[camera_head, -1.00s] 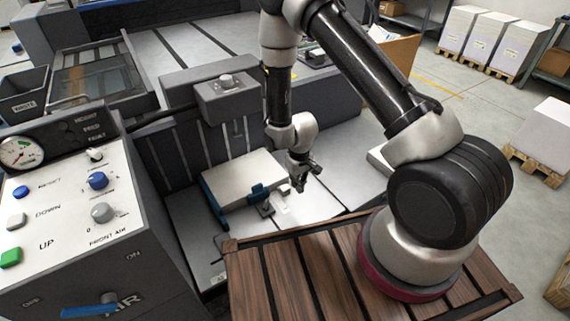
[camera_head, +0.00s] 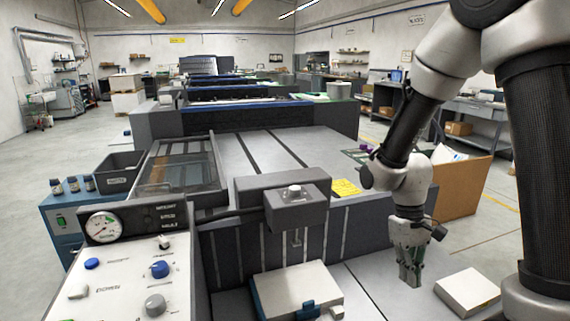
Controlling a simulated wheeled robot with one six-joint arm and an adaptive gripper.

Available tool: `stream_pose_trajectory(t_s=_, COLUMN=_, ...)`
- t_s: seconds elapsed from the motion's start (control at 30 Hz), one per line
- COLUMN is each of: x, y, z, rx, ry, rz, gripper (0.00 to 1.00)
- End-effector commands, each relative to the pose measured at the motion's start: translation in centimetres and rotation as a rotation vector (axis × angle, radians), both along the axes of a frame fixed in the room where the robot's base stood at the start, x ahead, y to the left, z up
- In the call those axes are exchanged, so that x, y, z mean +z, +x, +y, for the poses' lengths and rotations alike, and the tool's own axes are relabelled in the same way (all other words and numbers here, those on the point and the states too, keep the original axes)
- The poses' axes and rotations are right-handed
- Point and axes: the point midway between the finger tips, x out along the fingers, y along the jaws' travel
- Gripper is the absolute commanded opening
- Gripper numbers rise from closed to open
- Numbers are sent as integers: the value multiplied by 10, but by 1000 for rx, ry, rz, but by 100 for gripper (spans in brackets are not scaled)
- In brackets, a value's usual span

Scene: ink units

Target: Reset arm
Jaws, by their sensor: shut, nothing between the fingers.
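My gripper (camera_head: 411,280) hangs at the end of my arm on the right side of the view, pointing down. Its fingers are together with nothing held. It is above the pale feed surface (camera_head: 385,268), to the right of a stack of white paper (camera_head: 292,290) with blue fittings and to the left of another white stack (camera_head: 468,292).
A control panel (camera_head: 125,285) with a gauge and knobs stands at the lower left. A grey press unit (camera_head: 297,207) is in the middle, with a yellow sheet (camera_head: 346,188) behind it. A cardboard box (camera_head: 462,188) stands behind my arm. Open floor lies at the far left.

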Motion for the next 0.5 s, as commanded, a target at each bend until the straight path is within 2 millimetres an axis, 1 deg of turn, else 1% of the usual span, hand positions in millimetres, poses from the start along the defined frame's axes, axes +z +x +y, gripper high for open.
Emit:
stream_pose_trajectory(t_s=0.03, x=25, y=-5, z=-6, rx=-16, ry=8, rz=-34, gripper=0)
stream_pose_trajectory(t_s=0.1, x=54, y=-16, z=-15, rx=-37, ry=17, rz=-72, gripper=0)
stream_pose_trajectory(t_s=0.2, x=92, y=-33, z=-27, rx=-66, ry=32, rz=-140, gripper=0)
stream_pose_trajectory(t_s=0.3, x=125, y=-51, z=-38, rx=-98, ry=46, rz=-223, gripper=0)
stream_pose_trajectory(t_s=0.4, x=153, y=-67, z=-48, rx=-131, ry=60, rz=-325, gripper=0)
stream_pose_trajectory(t_s=0.5, x=177, y=-80, z=-57, rx=-163, ry=73, rz=-442, gripper=0)
